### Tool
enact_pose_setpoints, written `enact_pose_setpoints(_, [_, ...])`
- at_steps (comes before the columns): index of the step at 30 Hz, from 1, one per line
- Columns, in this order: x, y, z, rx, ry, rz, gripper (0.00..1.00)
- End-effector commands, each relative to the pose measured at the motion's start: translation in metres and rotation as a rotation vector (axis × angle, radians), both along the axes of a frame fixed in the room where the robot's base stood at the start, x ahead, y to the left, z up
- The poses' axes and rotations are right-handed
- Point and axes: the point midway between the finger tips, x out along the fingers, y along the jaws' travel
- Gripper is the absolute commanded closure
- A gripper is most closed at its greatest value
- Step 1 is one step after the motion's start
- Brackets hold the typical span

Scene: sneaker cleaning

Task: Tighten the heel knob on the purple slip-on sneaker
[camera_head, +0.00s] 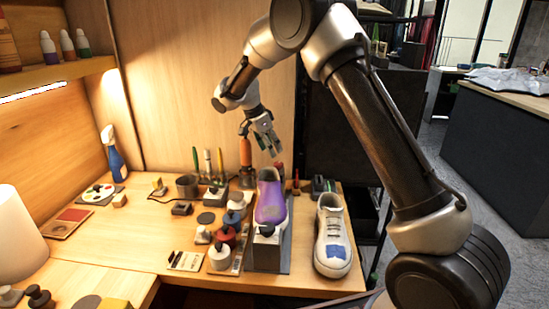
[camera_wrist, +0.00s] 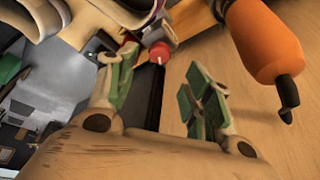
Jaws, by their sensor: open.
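The purple slip-on sneaker (camera_head: 270,204) sits on a grey stand (camera_head: 267,255) near the middle of the bench, heel toward the back. In the wrist view part of the shoe (camera_wrist: 88,22) shows at the top left. A small red knob (camera_wrist: 160,52) shows there beside it, at the shoe's heel end. My gripper (camera_head: 266,140) hangs above and behind the heel, fingers pointing down. In the wrist view its green-padded fingers (camera_wrist: 160,78) are apart with nothing between them. The red knob appears just beyond the fingertips, not touched. In the head view the knob is hard to make out.
An orange-handled tool (camera_head: 245,152) stands close to my gripper; its orange part (camera_wrist: 266,42) fills the wrist view's upper right. A white sneaker (camera_head: 332,240) lies right of the stand. Several small jars (camera_head: 225,236) crowd the left side. A spray bottle (camera_head: 114,155) stands far left.

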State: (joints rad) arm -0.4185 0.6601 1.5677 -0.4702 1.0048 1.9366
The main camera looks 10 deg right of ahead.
Motion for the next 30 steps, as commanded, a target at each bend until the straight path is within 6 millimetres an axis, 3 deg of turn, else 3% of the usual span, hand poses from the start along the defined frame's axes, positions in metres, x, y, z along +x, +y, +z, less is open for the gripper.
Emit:
enact_pose_setpoints(6, [-0.005, 0.014, 0.033, 0.001, 0.001, -0.001, 0.49])
enact_pose_setpoints(12, [-0.006, 0.017, 0.043, 0.001, 0.001, 0.000, 0.49])
enact_pose_setpoints(22, [-0.006, 0.017, 0.042, -0.005, 0.019, 0.044, 0.49])
enact_pose_setpoints(26, [-0.007, 0.019, 0.040, -0.018, 0.089, 0.225, 0.49])
enact_pose_setpoints(30, [-0.035, 0.015, 0.011, -0.021, 0.265, 0.497, 0.49])
